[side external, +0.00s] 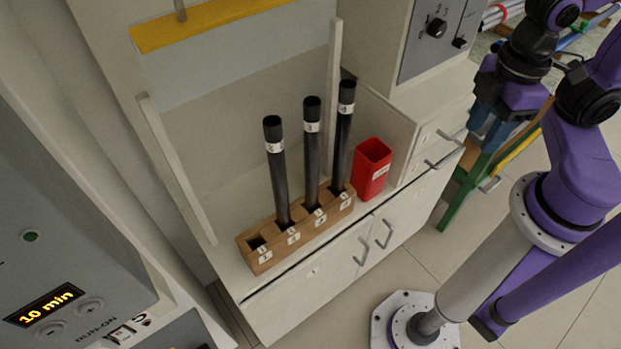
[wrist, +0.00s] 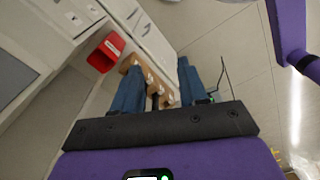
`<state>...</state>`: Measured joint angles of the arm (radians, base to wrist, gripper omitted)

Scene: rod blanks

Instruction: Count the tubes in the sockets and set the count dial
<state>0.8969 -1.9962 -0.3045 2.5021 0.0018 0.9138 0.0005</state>
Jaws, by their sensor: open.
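A wooden rack (side external: 262,256) stands on the cabinet ledge in the side view, with a row of numbered sockets. Three black tubes stand upright in it: the left tube (side external: 278,175), the middle tube (side external: 312,150) and the right tube (side external: 341,140). The front-left socket (side external: 257,243), labelled 1, looks empty. The count dial (side external: 437,27) is a black knob on a grey panel at top right; its pointer is too small to read. My gripper (side external: 481,138) is open and empty, right of the rack and below the panel. In the wrist view my gripper (wrist: 158,75) partly covers the rack (wrist: 131,63).
A red bin (side external: 372,168) stands right of the rack; it also shows in the wrist view (wrist: 107,51). A dark switch (side external: 459,42) sits beside the dial. Upright pale posts flank the rack.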

